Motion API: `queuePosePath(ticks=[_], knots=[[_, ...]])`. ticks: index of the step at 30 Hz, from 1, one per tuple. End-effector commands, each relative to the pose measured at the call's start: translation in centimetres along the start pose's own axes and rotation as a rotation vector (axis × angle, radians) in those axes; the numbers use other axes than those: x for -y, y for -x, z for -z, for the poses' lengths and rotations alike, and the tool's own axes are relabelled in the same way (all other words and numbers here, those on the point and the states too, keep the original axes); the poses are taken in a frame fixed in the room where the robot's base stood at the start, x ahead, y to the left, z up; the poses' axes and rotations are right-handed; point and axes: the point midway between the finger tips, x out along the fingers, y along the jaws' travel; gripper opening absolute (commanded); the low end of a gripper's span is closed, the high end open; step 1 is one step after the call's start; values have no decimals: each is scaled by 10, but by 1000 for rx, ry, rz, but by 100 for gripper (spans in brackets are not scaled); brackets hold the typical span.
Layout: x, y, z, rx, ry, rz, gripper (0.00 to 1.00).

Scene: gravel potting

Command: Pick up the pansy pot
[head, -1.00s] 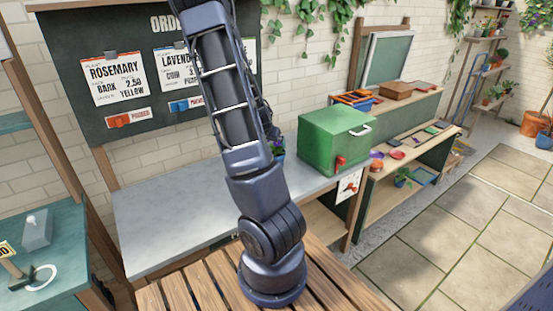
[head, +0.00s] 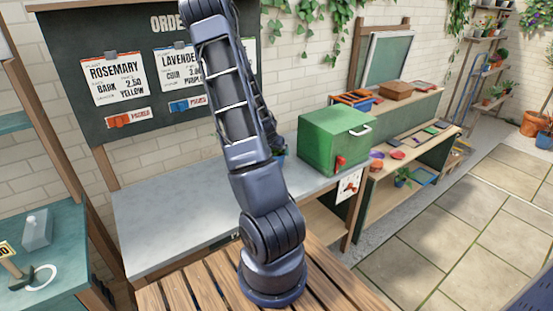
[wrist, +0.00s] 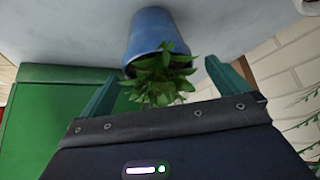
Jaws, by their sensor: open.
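A blue pot (wrist: 150,32) with a green leafy plant (wrist: 162,76) is in the wrist view, which looks upside down. It stands on the pale grey counter; no flowers are clear here. My gripper (wrist: 161,70) is open, with one teal finger on each side of the leaves. The fingers point towards the pot, and the pot's body lies beyond their tips. I see no contact. In the head view my arm hides most of the pot and my gripper.
A green box (head: 335,138) with a red knob stands on the grey counter (head: 165,215), close beside my gripper. It also fills one side of the wrist view (wrist: 45,115). A brick wall is behind. The counter's left part is clear.

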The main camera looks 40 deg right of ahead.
Motion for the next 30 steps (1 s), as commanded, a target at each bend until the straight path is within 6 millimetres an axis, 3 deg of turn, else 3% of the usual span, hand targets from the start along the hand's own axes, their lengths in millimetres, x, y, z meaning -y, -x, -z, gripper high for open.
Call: queuePosePath(ticks=[7, 18, 27, 30], knots=[[-2, -27, 0, 0, 3, -1, 100], [-2, -33, 0, 0, 0, 0, 100], [-2, -33, 0, -1, 1, 0, 45], [-2, -33, 0, -1, 1, 1, 45]])
